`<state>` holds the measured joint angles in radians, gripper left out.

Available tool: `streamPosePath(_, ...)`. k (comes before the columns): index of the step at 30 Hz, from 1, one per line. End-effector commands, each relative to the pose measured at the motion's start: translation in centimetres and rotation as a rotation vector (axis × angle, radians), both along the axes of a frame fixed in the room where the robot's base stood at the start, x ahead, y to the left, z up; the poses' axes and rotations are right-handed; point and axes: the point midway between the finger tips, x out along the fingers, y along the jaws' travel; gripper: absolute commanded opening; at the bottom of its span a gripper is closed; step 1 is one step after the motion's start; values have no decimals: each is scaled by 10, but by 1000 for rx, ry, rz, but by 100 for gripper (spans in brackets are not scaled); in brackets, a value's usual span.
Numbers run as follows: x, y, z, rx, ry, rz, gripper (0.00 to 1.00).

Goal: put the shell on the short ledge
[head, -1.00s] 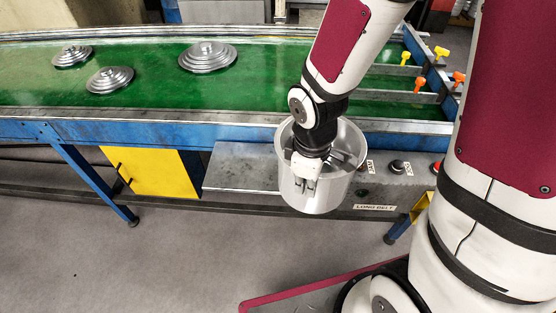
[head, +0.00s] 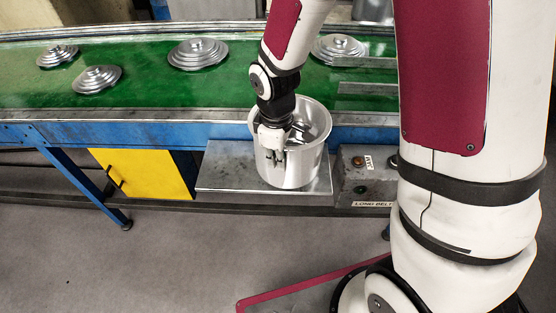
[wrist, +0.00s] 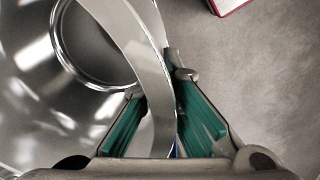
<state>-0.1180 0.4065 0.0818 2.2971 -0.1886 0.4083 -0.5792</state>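The shell is a shiny, open metal pot (head: 298,168), upright, over the right part of the short ledge. The short ledge (head: 225,170) is a flat grey metal shelf on the front of the conveyor. My gripper (head: 277,154) is at the pot's near left rim. In the wrist view my gripper (wrist: 158,112) has its green pads on either side of the curved rim, and the pot's inside (wrist: 30,110) fills the left. I cannot tell whether the pot's base touches the ledge; the pot hides the part behind it.
The green belt (head: 140,92) behind carries several stepped metal lids (head: 198,53). A grey control box (head: 362,178) stands right of the ledge and a yellow cabinet (head: 140,173) left of it. Grey floor (head: 190,250) is free in front.

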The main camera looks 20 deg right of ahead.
Motion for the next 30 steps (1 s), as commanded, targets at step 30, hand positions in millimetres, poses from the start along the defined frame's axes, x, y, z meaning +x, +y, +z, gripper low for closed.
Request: streamPosePath(30,0,0,-9,0,-3,-1,25)
